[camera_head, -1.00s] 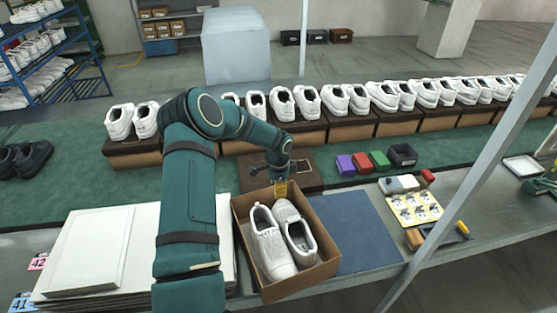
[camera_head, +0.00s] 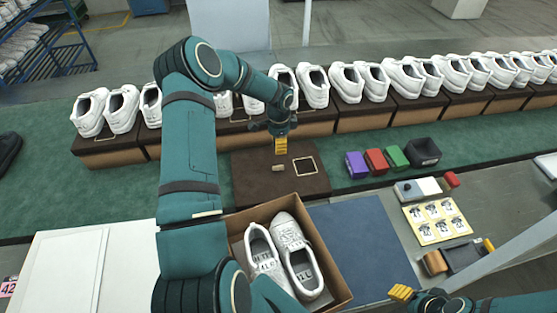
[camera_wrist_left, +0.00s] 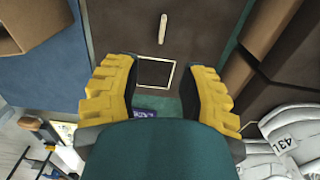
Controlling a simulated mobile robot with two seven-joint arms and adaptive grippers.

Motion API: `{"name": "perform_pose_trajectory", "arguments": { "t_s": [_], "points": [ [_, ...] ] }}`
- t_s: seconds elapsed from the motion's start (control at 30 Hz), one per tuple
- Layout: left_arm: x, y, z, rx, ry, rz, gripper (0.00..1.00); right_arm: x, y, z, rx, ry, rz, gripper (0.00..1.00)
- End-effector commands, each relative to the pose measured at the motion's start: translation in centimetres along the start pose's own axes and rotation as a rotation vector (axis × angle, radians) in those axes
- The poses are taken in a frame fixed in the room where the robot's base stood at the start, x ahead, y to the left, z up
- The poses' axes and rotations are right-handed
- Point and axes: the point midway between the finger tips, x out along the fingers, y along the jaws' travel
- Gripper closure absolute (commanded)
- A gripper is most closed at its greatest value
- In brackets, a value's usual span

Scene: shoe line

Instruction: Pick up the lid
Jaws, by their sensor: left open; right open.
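A brown shoebox (camera_head: 338,294) stands open at the front of the bench with a pair of white shoes (camera_head: 268,262) in it. White flat panels (camera_head: 75,262) lie at the left; I cannot tell whether one is the lid. My left gripper (camera_head: 281,150) is open and empty above the back part of a dark brown block (camera_head: 250,185). In the left wrist view its yellow fingers (camera_wrist_left: 160,90) are apart, with a pale square outline and a small tan peg (camera_wrist_left: 163,29) beyond them. My right gripper (camera_head: 400,293) is at the lower right, open, partly hidden.
A row of white shoes (camera_head: 345,82) on brown blocks runs along the back. Purple, red and green blocks (camera_head: 376,161) and a black bin (camera_head: 423,152) stand right of the dark block. A blue mat (camera_head: 355,235) lies bare beside the shoebox. A yellow card (camera_head: 437,220) lies further right.

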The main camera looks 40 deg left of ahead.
Motion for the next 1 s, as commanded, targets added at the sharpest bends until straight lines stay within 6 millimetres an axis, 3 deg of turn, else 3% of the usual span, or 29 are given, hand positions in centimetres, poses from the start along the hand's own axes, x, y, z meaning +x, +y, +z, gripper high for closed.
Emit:
{"name": "perform_pose_trajectory", "arguments": {
  "t_s": [0.17, 0.53, 0.87, 1.0],
  "points": [
    [0.5, 0.0, 0.0, 0.000, -0.001, 0.002, 0.59, 0.0, 0.0, 0.0, 0.001, 0.000, 0.000, 0.53],
    [6.8, 0.1, 0.0, 0.001, 0.000, 0.003, 0.59, 0.0, 0.0, 0.0, 0.001, 0.000, 0.000, 0.53],
    [9.4, 0.2, 0.1, 0.000, 0.000, 0.003, 0.59, -0.2, 0.0, 0.0, 0.001, 0.000, 0.000, 0.53],
    [11.5, 0.4, 0.3, -0.001, 0.000, 0.003, 0.59, -0.5, -0.1, -0.1, 0.001, 0.000, 0.000, 0.53]
  ]
}}
